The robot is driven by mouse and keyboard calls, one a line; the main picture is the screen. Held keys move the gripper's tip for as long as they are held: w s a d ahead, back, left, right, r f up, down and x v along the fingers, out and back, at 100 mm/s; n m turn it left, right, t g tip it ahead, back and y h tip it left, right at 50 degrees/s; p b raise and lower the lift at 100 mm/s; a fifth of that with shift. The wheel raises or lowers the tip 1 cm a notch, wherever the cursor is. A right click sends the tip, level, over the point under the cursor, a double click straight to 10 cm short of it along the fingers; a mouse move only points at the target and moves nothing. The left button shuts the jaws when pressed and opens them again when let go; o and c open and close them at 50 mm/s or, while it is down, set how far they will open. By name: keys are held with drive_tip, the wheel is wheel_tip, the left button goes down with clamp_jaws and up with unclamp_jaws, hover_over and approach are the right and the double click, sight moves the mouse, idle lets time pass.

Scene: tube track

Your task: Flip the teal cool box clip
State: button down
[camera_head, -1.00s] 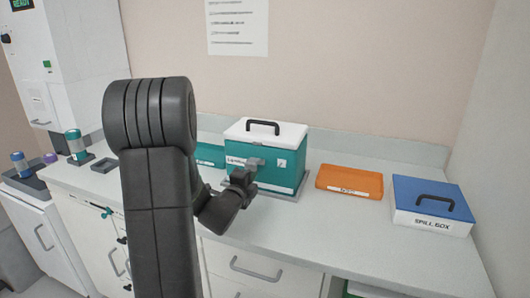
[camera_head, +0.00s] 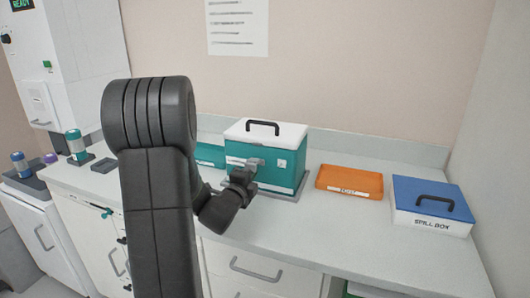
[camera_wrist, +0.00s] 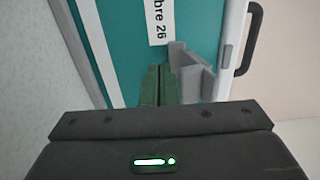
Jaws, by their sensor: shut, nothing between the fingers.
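The teal cool box (camera_head: 285,172) stands on the counter with its white lid (camera_head: 285,131) on and a black handle on top. Its grey clip (camera_head: 256,163) is on the front face, sticking outward below the lid edge. The clip also shows in the wrist view (camera_wrist: 190,72), beside a white label with dark print. My gripper (camera_head: 250,174) is at the front of the box, close to the clip. In the wrist view my dark green fingers (camera_wrist: 160,82) are together, with nothing between them, right beside the clip. I cannot tell whether they touch it.
An orange tray (camera_head: 349,180) and a blue-lidded spill box (camera_head: 432,203) stand to the right of the cool box. A teal item (camera_head: 210,154) lies to its left, partly behind my arm. The counter in front of the boxes is clear.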

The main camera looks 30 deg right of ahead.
sight(249, 165)
drive_tip(key=shift+r+p, duration=0.4)
drive_tip(key=shift+r, duration=1.7)
drive_tip(key=shift+s+a, duration=0.1)
drive_tip(key=shift+a, duration=0.05)
drive_tip(key=shift+s+a+f, duration=0.1)
drive_tip(key=shift+s+a, duration=0.1)
drive_tip(key=shift+a, duration=0.05)
drive_tip(key=b+v, duration=0.1)
drive_tip(key=v, duration=0.7)
drive_tip(key=shift+b, duration=0.4)
drive_tip(key=p+x, duration=0.2)
drive_tip(key=x, duration=0.7)
